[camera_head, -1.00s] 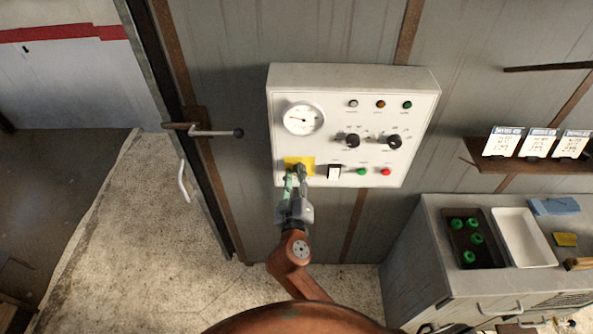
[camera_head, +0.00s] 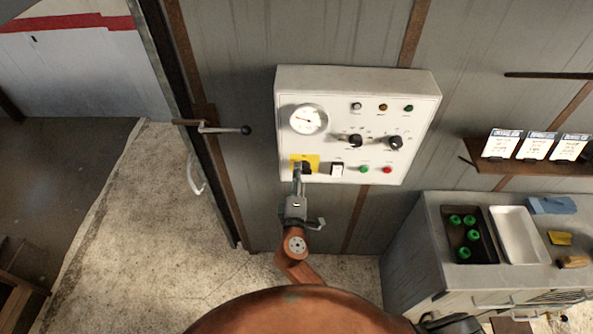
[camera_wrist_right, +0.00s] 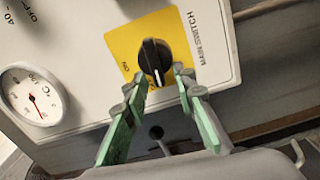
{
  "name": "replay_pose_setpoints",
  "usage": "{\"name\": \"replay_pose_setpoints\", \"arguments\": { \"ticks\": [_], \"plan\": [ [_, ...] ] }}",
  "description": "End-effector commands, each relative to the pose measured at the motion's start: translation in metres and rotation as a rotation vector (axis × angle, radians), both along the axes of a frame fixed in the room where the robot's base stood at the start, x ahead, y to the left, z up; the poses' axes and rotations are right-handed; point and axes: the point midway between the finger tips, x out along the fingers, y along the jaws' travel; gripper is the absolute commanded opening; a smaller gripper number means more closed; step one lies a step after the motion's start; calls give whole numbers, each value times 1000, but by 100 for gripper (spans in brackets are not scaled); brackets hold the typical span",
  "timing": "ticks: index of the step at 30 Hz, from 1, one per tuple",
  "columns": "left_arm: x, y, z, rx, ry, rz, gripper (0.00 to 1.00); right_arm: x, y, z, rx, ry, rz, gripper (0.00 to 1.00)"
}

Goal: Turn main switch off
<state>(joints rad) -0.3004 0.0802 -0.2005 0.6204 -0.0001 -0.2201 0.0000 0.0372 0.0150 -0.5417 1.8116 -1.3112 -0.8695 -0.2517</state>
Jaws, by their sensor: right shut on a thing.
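The main switch is a black rotary knob (camera_wrist_right: 153,60) on a yellow plate (camera_wrist_right: 122,42) marked MAIN SWITCH, at the lower left of the white control panel (camera_head: 331,108). In the wrist view its white pointer line aims toward the bottom of the picture, and an ON label is left of it. My right gripper (camera_wrist_right: 160,85) has one green-padded finger on each side of the knob and is shut on it. In the head view the right gripper (camera_head: 299,178) reaches up to the plate and partly covers it. My left gripper is not in view.
The panel also has a gauge (camera_head: 307,119), two black selector knobs, a white rocker switch (camera_head: 337,170), a green button (camera_head: 364,169) and a red button (camera_head: 387,170). A door lever (camera_head: 225,129) is at left. A cabinet (camera_head: 408,240) with trays stands at right.

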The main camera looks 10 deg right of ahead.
Motion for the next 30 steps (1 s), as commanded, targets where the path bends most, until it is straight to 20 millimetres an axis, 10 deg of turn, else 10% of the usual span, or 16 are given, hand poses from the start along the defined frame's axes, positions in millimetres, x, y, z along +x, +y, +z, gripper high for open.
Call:
{"name": "replay_pose_setpoints", "arguments": {
  "ticks": [23,24,30],
  "plan": [
    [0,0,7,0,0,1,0,0,-4,-6,-105,37,-8,0],
    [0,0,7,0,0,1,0,0,-4,-6,-105,37,-8,25],
    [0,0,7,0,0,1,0,0,-3,-5,-104,35,-6,39]
  ]
}}
